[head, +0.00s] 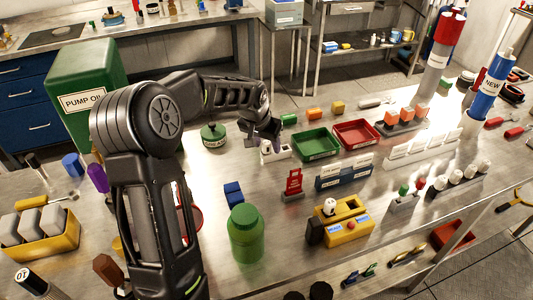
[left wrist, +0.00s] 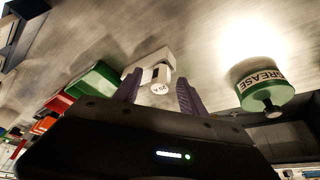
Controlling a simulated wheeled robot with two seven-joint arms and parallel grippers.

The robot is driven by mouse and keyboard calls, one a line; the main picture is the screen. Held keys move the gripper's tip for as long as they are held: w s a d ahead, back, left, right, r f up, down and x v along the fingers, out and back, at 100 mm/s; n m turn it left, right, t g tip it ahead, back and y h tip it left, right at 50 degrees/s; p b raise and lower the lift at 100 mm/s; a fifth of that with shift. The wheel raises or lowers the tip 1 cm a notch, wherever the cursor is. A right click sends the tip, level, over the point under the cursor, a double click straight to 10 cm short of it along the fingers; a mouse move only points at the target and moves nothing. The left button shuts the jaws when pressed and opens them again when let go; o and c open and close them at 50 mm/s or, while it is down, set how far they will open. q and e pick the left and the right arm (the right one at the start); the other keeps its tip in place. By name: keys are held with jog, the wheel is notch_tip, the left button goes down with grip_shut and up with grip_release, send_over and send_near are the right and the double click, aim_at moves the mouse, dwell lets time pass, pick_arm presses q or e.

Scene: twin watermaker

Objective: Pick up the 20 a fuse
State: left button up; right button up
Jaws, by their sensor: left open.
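A white fuse (left wrist: 160,88) with a round end and a small printed label, which looks like 20 A though too small to be sure, shows between my two purple fingers in the left wrist view. It stands in a white block (left wrist: 150,60), which also shows in the head view (head: 284,153) with the gripper just above it. My left gripper (head: 265,140) is open, its fingertips on either side of the fuse; I cannot tell if they touch it. The left gripper also shows in the left wrist view (left wrist: 160,92). My right gripper is not in view.
A green grease tin (head: 214,136) stands left of the gripper. A green tray (head: 316,144) and a red tray (head: 356,134) lie to the right. A red stand (head: 293,184) and a green jar (head: 245,233) are nearer. Bare table lies between the grease tin and blue block (head: 233,194).

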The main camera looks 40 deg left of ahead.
pick_arm(q)
grip_shut()
dwell(0.5)
